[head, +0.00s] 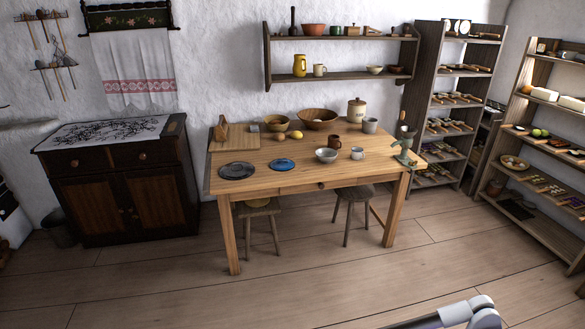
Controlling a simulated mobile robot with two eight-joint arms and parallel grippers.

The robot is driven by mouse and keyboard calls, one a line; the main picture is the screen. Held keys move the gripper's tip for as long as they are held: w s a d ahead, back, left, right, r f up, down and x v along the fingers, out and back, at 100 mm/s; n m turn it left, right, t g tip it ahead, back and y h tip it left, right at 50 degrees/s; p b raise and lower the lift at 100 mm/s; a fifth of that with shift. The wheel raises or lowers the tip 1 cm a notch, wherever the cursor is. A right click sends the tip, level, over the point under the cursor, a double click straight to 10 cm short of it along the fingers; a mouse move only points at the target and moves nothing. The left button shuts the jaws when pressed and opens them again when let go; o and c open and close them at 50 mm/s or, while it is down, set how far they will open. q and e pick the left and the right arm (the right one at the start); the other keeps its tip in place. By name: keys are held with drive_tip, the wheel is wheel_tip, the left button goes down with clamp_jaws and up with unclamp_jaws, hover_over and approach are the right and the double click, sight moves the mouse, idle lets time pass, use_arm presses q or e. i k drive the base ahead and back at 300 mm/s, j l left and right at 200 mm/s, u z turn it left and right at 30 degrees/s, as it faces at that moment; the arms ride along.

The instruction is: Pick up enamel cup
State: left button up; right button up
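A small pale cup (357,153) stands upright on the wooden table (300,179), near its front right part. It looks like the enamel cup, but it is too small to be sure. A larger grey-white cup (370,125) stands at the back right of the table, and a cream mug (319,70) stands on the wall shelf. Neither of my grippers shows. Only a pale piece of my arm is in view at the bottom right, far from the table.
A brown mug (334,142) and a whitish bowl (326,155) stand close to the small cup. A green metal device (404,146) is at the table's right end. Stools (350,194) stand under the front edge. The floor before the table is clear.

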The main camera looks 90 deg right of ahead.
sight(359, 155)
drive_tip(key=z, duration=2.85)
